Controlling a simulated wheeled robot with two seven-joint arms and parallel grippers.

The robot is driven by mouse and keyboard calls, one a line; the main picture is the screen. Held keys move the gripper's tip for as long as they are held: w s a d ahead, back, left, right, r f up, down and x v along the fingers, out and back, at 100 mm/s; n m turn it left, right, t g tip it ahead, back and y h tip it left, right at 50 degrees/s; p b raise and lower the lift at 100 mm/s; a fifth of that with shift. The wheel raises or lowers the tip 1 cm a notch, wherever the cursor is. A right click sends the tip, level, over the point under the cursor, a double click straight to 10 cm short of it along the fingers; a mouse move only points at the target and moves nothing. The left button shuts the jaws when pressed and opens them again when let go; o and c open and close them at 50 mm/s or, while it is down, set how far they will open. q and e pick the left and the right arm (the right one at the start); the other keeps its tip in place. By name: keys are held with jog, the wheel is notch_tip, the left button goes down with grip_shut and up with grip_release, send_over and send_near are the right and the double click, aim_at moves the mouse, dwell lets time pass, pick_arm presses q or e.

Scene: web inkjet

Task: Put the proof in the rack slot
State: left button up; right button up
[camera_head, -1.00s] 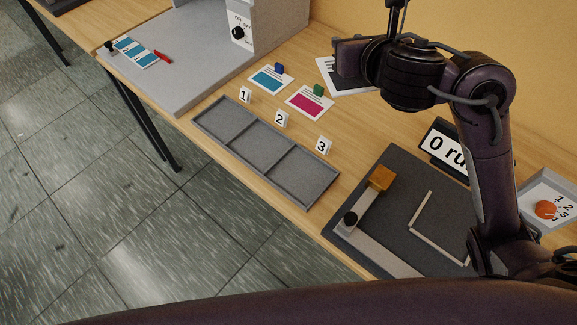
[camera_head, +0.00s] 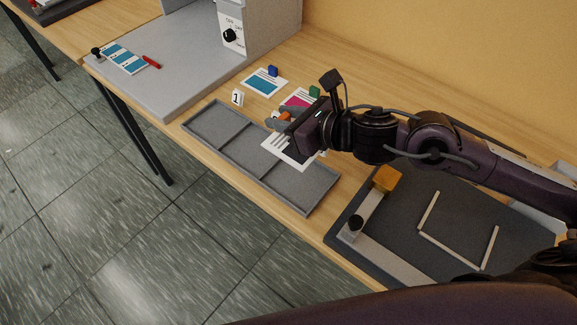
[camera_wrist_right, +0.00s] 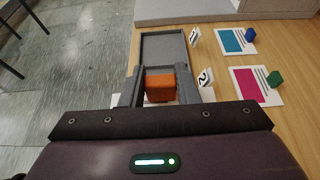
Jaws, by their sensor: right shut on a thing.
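My right gripper (camera_head: 283,118) is shut on the orange block (camera_wrist_right: 160,88) of a white proof (camera_head: 283,152) with dark print. The gripper hides much of the proof. The proof hangs over the grey three-slot rack (camera_head: 328,195), overlapping its middle part in the head view; its height above the rack is hard to tell. The rack's far slot shows bare in the wrist view (camera_wrist_right: 164,50). Number card 1 (camera_head: 237,98) stands beside the rack; card 2 (camera_wrist_right: 205,78) shows in the wrist view. Card 3 is hidden. My left gripper is not in view.
A cyan proof with blue block (camera_head: 264,82) and a magenta proof with green block (camera_head: 299,97) lie behind the rack. A dark board (camera_head: 455,215) with an orange block (camera_head: 387,179) lies to the right. A grey machine (camera_head: 265,25) stands at back left.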

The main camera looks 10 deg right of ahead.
aim_at(285, 170)
notch_tip(285, 170, down, 14)
jog(key=shift+f+p, duration=0.15)
jog(key=shift+p, duration=0.25)
jog(key=shift+f, duration=0.1)
jog(key=shift+f+b, duration=0.2)
jog(key=shift+b, duration=0.1)
jog(key=o, duration=1)
jog(key=shift+o, duration=0.2)
jog(key=shift+r, duration=0.2)
